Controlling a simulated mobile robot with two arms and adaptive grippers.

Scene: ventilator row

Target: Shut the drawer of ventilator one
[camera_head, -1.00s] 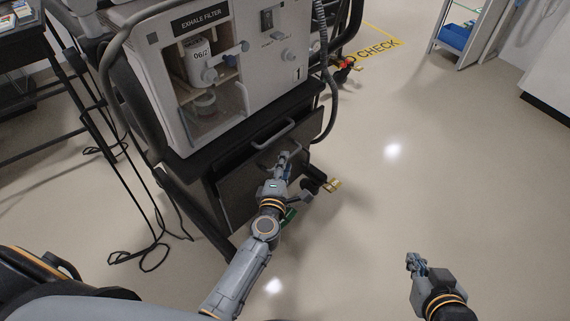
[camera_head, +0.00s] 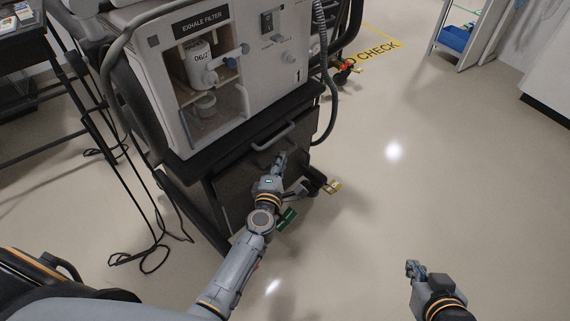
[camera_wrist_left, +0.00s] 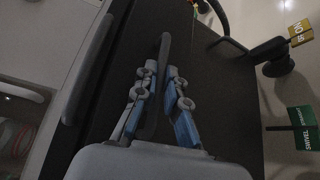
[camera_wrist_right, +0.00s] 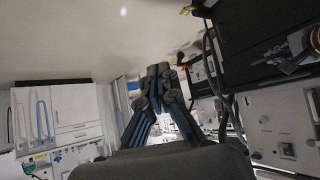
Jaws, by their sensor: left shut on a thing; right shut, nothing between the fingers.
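Ventilator one (camera_head: 262,75), a pale box marked "1" and "EXHALE FILTER", stands on a dark cart. The cart's dark drawer front (camera_head: 232,190) is below it, facing me. How far the drawer stands out is hard to tell. My left gripper (camera_head: 279,160) is at the front; in the left wrist view its blue-padded fingers (camera_wrist_left: 164,95) are shut on the drawer handle (camera_wrist_left: 165,48), a thin grey bar, partly hidden in the head view. My right gripper (camera_head: 412,268) is shut and empty over open floor, away from the cart; its fingers also show in the right wrist view (camera_wrist_right: 158,85).
Another grey handle (camera_head: 273,135) sits just above the held one. Caster pedals with yellow (camera_head: 333,187) and green (camera_head: 287,219) tags are by the cart's foot. Cables (camera_head: 150,240) lie on the floor at left. The floor at right is clear.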

